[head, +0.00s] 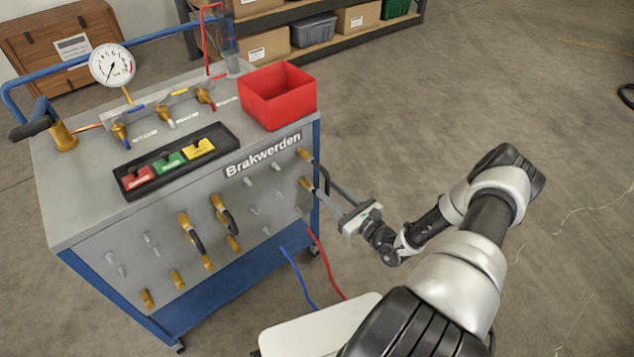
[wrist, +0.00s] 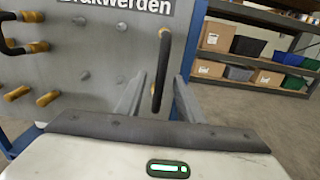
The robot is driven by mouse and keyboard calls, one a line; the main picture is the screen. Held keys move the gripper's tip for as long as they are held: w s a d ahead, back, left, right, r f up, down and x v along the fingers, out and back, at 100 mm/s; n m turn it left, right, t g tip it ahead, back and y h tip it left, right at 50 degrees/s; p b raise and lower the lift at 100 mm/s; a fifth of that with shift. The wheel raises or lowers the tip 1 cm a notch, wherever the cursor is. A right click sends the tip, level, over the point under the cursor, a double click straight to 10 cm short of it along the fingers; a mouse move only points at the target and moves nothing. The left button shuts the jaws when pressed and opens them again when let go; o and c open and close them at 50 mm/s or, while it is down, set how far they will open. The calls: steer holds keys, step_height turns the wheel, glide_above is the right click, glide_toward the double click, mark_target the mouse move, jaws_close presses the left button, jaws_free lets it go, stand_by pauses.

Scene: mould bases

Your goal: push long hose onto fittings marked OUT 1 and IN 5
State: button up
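A grey trolley panel (head: 160,262) bears rows of brass and grey fittings; their markings are too small to read. A black hose (head: 325,174) arches at the panel's right edge, by an upper brass fitting (head: 304,154) and a lower one (head: 306,184). In the wrist view this hose (wrist: 161,70) stands between my fingers, with brass at its top; its lower part is hidden. My gripper (head: 334,196) is open around it, with gaps showing on both sides in the wrist view (wrist: 158,92). Two shorter black hoses (head: 197,241) (head: 229,219) join brass fittings mid-panel.
A red bin (head: 278,96), a black tray of coloured blocks (head: 145,191) and a gauge (head: 112,64) are on the trolley top. Red (head: 327,265) and blue (head: 298,278) lines hang below the panel. The floor to the right is mostly clear.

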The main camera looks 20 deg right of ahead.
steer(key=shift+c, duration=0.2)
jaws_close()
steer(key=shift+s, duration=0.1)
steer(key=shift+p+v, duration=0.4)
steer(key=shift+v, duration=2)
steer(key=shift+s+d, duration=0.1)
steer(key=shift+v, duration=2.9)
steer(key=shift+r, duration=0.1)
